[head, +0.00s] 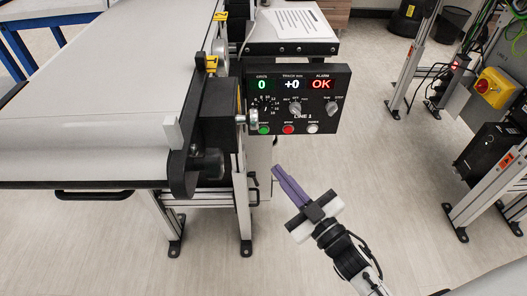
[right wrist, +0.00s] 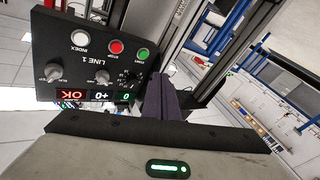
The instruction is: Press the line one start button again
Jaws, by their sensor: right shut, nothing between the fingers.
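The black LINE 1 control panel (head: 318,98) is mounted at the conveyor's right end. Its green start button (head: 264,129) is at the lower left, beside a red stop button (head: 288,129) and a white index button (head: 312,128). The displays read 0, +0 and a red OK. My right gripper (head: 276,170) is shut and empty, its purple fingers below the panel and apart from it, pointing up and left. In the right wrist view the panel appears upside down, with the green button (right wrist: 143,54) near the purple fingertips (right wrist: 160,80). My left gripper is out of view.
The white belt conveyor (head: 100,90) fills the left, with a black roller end and a silver knob (head: 253,117) beside the panel. A sheet of paper (head: 298,22) lies on a stand behind the panel. A yellow box with a red switch (head: 495,87) stands at right. Floor right of the panel is clear.

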